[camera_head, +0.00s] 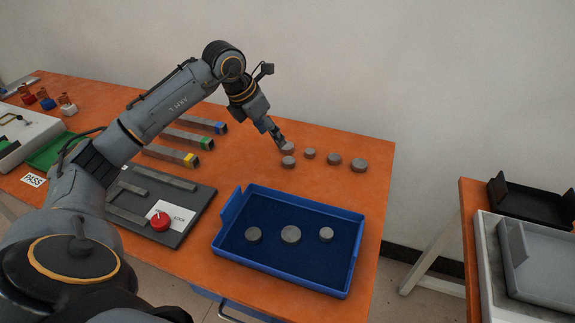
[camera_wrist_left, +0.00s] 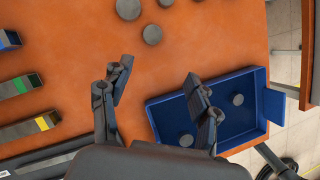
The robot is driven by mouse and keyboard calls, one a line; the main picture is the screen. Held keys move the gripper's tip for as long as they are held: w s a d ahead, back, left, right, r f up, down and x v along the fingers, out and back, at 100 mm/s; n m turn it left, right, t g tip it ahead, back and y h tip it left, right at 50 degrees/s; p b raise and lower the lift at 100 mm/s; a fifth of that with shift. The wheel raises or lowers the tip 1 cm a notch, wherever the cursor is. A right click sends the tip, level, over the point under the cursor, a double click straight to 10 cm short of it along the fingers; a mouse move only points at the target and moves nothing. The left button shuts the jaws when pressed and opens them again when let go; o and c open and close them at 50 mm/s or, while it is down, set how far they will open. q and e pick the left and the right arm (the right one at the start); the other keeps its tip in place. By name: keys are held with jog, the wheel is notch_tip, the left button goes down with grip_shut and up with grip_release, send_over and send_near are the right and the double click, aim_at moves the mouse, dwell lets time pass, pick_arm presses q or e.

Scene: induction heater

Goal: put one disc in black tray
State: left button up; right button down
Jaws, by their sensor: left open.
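Several grey discs stand in a loose row on the orange table near its back edge, among them a disc (camera_head: 359,165) at the right end. Three more discs, one in the middle (camera_head: 291,234), lie in the blue tray (camera_head: 222,245). The black tray (camera_head: 530,207) is on a separate stand at the far right. My left gripper (camera_head: 277,137) points down at the left end of the disc row. In the wrist view it is open (camera_wrist_left: 158,77) and empty, with bare table between the fingers; discs (camera_wrist_left: 152,34) show beyond them. My right gripper is out of view.
A grey tray (camera_head: 545,265) sits in front of the black tray. A gap of floor separates the two tables. Bars with blue, green and yellow ends (camera_head: 178,155) and a dark panel with a red knob (camera_head: 160,220) lie left of the blue tray.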

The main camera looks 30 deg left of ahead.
pick_arm(q)
send_near(287, 161)
jog(key=f, duration=0.2)
jog(key=shift+w+d+f+y+p, duration=0.3)
jog(key=shift+d+f+p, duration=0.1)
jog(key=shift+w+d+f, duration=0.15)
jog(key=shift+w+f, duration=0.15)
jog(key=shift+f, duration=0.15)
jog(key=p+x, duration=0.1)
jog(key=x, duration=0.3)
jog(key=shift+w+f, duration=0.1)
jog(key=shift+w, duration=0.2)
jog(key=shift+c, duration=0.2)
grip_shut()
